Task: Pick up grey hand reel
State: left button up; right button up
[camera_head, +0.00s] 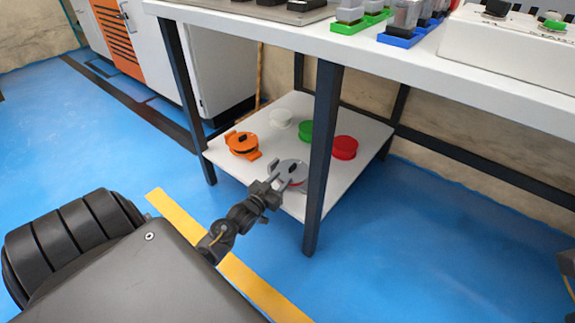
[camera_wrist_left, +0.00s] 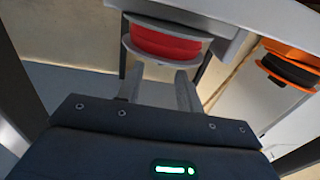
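The grey hand reel (camera_head: 293,168) lies on the lower shelf, close to its front edge and beside a dark table leg. In the left wrist view the reel (camera_wrist_left: 166,41) shows edge-on, with red between its grey flanges. My left gripper (camera_head: 284,176) is at the reel's near side, pointing towards it. Its two fingers (camera_wrist_left: 160,72) are apart, with nothing visibly clamped between them. Their tips are close to the reel's edge; I cannot tell whether they touch it.
The front table leg (camera_head: 318,150) stands just right of the grey reel. The tabletop (camera_head: 420,60) overhangs.

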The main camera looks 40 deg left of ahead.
aim_at(289, 171)
pick_arm(q)
jog(key=shift+w+a+f+b, duration=0.2)
jog(key=shift+w+b, duration=0.65)
jog(key=shift+w, duration=0.35)
jog(key=shift+w+a+f+b, duration=0.1)
jog(key=shift+w+a+b, duration=0.05)
jog(key=shift+w+b, duration=0.85)
jog(key=shift+w+r, duration=0.2)
jog(key=shift+w, duration=0.3)
grip_shut()
jog(key=shift+r, duration=0.1)
